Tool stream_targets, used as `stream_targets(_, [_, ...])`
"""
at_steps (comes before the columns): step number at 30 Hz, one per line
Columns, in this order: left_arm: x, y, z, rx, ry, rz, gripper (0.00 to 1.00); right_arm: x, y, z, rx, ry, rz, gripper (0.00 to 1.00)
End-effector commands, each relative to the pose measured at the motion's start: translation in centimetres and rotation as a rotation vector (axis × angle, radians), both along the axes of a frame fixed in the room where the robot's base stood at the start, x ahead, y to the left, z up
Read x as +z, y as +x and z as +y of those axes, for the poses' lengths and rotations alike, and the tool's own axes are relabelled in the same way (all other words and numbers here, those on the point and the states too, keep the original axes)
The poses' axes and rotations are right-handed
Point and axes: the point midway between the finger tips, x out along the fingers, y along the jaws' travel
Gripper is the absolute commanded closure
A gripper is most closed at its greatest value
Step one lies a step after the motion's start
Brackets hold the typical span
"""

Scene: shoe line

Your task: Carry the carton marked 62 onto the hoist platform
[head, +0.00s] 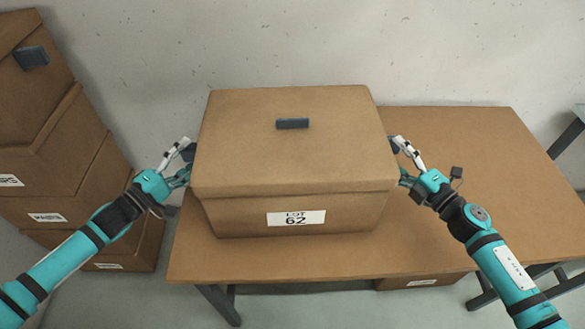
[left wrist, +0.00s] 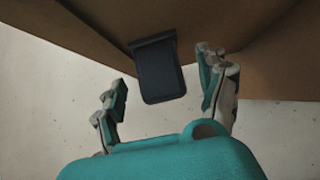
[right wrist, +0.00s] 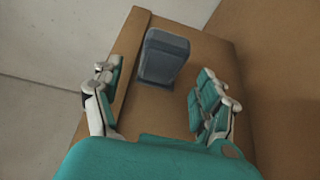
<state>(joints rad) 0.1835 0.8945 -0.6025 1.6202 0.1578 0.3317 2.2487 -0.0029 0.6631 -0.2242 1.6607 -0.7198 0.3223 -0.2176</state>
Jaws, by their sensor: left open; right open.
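The carton marked 62 (head: 290,148) is a brown lidded box with a white label reading LOT 62 on its front. It stands upright on the wooden table (head: 460,140). My left gripper (head: 186,162) is open at its left side. In the left wrist view a dark side handle (left wrist: 158,72) lies between the spread fingers, with gaps on both sides. My right gripper (head: 399,160) is open at its right side. In the right wrist view another dark side handle (right wrist: 163,57) lies between the open fingers, apart from both. I see no hoist platform.
Stacked brown cartons (head: 60,165) stand left of the table, close to my left arm. A plain wall (head: 300,40) is behind. Another carton (head: 425,282) shows low under the table. The tabletop to the right of the carton is clear.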

Motion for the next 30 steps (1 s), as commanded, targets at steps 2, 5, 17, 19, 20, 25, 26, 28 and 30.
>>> stream_targets(2, [0.1,1.0,-0.7,0.001,-0.001,-0.002,0.25,0.1,1.1,0.6,-0.001,0.001,-0.002,0.25])
stream_targets(5, [0.0,1.8,-1.2,0.001,-0.001,-0.001,0.25,0.1,1.9,1.1,-0.001,0.001,-0.002,0.25])
stream_targets(17, [0.0,2.4,-1.8,0.000,0.000,0.000,0.25,0.0,2.5,1.5,0.000,0.000,0.000,0.25])
stream_targets(19, [0.0,2.4,-1.7,0.000,0.000,0.000,0.29,0.0,2.5,1.5,-0.001,0.000,0.000,0.29])
stream_targets(20, [0.0,2.4,-1.7,0.000,0.000,0.000,0.33,0.0,2.5,1.5,-0.001,0.000,0.000,0.33])
stream_targets(25, [0.0,2.4,-1.7,0.000,0.000,0.000,0.55,0.0,2.5,1.5,-0.001,0.000,0.000,0.55])
stream_targets(26, [0.0,2.4,-1.7,0.000,0.000,0.000,0.59,0.0,2.5,1.5,-0.001,0.000,0.000,0.59])
stream_targets(28, [0.0,2.4,-1.7,0.000,0.000,0.000,0.68,0.0,2.5,1.5,-0.001,0.000,0.000,0.68])
stream_targets(30, [0.0,2.4,-1.7,0.000,0.000,0.000,0.77,0.0,2.5,1.5,-0.001,0.000,0.000,0.77])
